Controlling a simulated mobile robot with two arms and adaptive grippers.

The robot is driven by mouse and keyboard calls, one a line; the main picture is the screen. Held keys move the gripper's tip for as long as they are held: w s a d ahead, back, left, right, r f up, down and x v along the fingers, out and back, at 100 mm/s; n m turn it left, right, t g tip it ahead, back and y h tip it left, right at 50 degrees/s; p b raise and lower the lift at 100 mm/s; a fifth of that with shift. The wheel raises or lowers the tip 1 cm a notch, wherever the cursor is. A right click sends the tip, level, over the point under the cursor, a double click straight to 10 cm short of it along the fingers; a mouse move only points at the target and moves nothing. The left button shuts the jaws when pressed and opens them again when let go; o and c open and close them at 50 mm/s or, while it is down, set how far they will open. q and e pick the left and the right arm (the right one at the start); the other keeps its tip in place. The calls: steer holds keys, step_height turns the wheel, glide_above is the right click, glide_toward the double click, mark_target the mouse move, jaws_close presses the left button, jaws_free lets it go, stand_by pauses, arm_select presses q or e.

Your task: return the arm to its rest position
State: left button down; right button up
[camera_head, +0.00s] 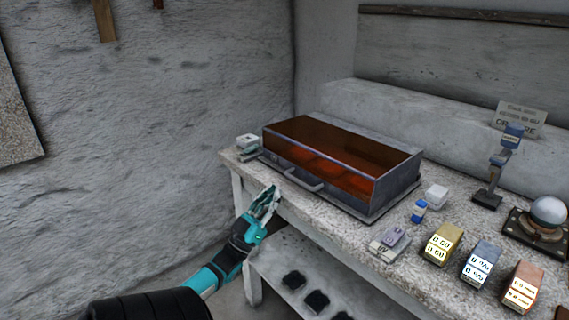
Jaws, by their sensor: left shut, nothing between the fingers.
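My left arm (205,280) comes in from the lower left, with a black sleeve and teal links. My left gripper (268,194) is shut and empty. In the picture it overlaps the front left edge of the table (350,232), just left of and below the handle of the dark box; I cannot tell whether it touches the edge. My right gripper is not in view.
A metal box with an amber see-through top (340,145) stands on the table. To its right are yellow (442,244), blue (480,262) and orange (523,286) blocks, a small stand (490,197) and a sphere on a base (548,212). A lower shelf (275,262) holds dark pads.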

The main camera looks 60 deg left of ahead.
arm_select(q)
steer(key=s+d+f+g, duration=0.1)
steer(key=d+f+g, duration=0.4)
steer(key=f, duration=0.9)
steer(key=s+d+f+g, duration=0.1)
steer(key=d+f+g, duration=0.45)
steer(key=f, duration=0.75)
steer(key=s+d+f+g, duration=0.1)
steer(key=d+f+g, duration=0.4)
steer(key=f, duration=0.9)
steer(key=s+d+f+m+g+h, duration=0.2)
steer(key=s+d+f+g, duration=0.3)
steer(key=s+d+f, duration=0.4)
steer(key=s+d+f+m+g+h, duration=0.15)
steer(key=s+d+f+g, duration=0.25)
steer(key=s+d+f, duration=0.55)
steer(key=s+r+p, duration=0.8)
steer(key=s+p, duration=0.2)
steer(key=p, duration=0.4)
steer(key=shift+s+a+g+y, duration=0.35)
steer(key=shift+g, duration=0.1)
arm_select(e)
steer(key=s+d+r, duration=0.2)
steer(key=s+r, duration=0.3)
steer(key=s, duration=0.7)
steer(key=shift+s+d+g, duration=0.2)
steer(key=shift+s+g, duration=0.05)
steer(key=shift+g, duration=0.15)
arm_select(q)
steer(key=shift+r, duration=0.1)
